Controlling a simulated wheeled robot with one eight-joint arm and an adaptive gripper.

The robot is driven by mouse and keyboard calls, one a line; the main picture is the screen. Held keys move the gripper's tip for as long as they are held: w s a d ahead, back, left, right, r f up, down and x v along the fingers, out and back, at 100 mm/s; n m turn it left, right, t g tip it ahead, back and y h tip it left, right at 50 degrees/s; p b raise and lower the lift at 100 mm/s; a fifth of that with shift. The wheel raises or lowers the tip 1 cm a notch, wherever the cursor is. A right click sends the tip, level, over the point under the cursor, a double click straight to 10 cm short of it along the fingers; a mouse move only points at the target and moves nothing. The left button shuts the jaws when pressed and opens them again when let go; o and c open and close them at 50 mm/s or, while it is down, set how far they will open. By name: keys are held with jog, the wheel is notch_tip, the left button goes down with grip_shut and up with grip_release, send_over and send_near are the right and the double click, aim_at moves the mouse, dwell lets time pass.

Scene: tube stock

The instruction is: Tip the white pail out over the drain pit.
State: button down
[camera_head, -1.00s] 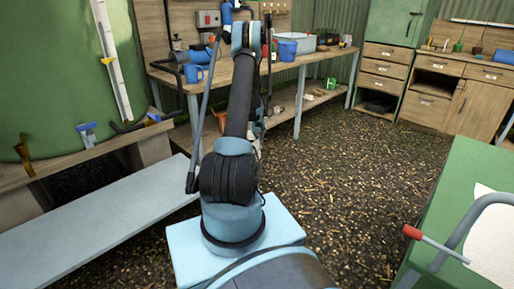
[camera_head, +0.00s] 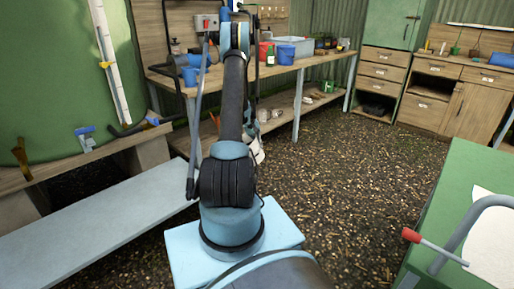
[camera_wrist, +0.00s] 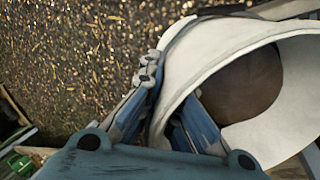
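The white pail (camera_wrist: 225,40) fills the right of the wrist view, its mouth facing the lower right. A round brown area shows inside it; I cannot tell whether this is contents or the pail's bottom. My gripper (camera_wrist: 168,88) is shut on the pail's wall, one finger outside and one inside the rim. In the head view a small white part of the pail (camera_head: 259,151) shows behind my arm, which hides the rest of it and the gripper. I cannot make out the drain pit in either view.
A wooden workbench (camera_head: 320,58) stands behind my arm, with a blue bucket (camera_head: 286,54) and a grey tub (camera_head: 300,44) on it. A pale bench (camera_head: 90,225) is at left, a green table (camera_head: 455,200) at right. Open chip-strewn floor (camera_head: 340,170) lies between.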

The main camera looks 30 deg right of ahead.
jog(key=shift+w+a+f+g+h, duration=0.1)
jog(key=shift+a+f+g+h, duration=0.1)
jog(key=shift+h, duration=0.45)
jog(key=shift+w+a+f+g+h, duration=0.1)
jog(key=shift+a+f+h, duration=0.1)
jog(key=shift+h, duration=0.45)
jog(key=shift+a+r, duration=0.1)
jog(key=shift+r, duration=0.3)
jog(key=shift+a+r+g+h, duration=0.2)
jog(key=shift+r+h, duration=0.25)
jog(key=shift+r, duration=0.05)
jog(key=shift+a+r+g+h, duration=0.15)
jog(key=shift+r+g+h, duration=0.05)
jog(key=shift+r+h, duration=0.25)
jog(key=shift+w+r, duration=0.1)
jog(key=shift+r, duration=0.1)
jog(key=shift+a, duration=0.1)
jog(key=shift+w+a+r+h, duration=0.1)
jog(key=shift+a+r+h, duration=0.25)
jog(key=shift+r+h, duration=0.25)
jog(key=shift+a+r, duration=0.15)
jog(key=shift+r, duration=0.05)
jog(key=shift+w+a+r+h, duration=0.15)
jog(key=shift+r+h, duration=0.1)
jog(key=shift+h, duration=0.15)
jog(key=shift+a+r+g+h, duration=0.2)
jog(key=shift+r+g+h, duration=0.05)
jog(key=shift+g+h, duration=0.05)
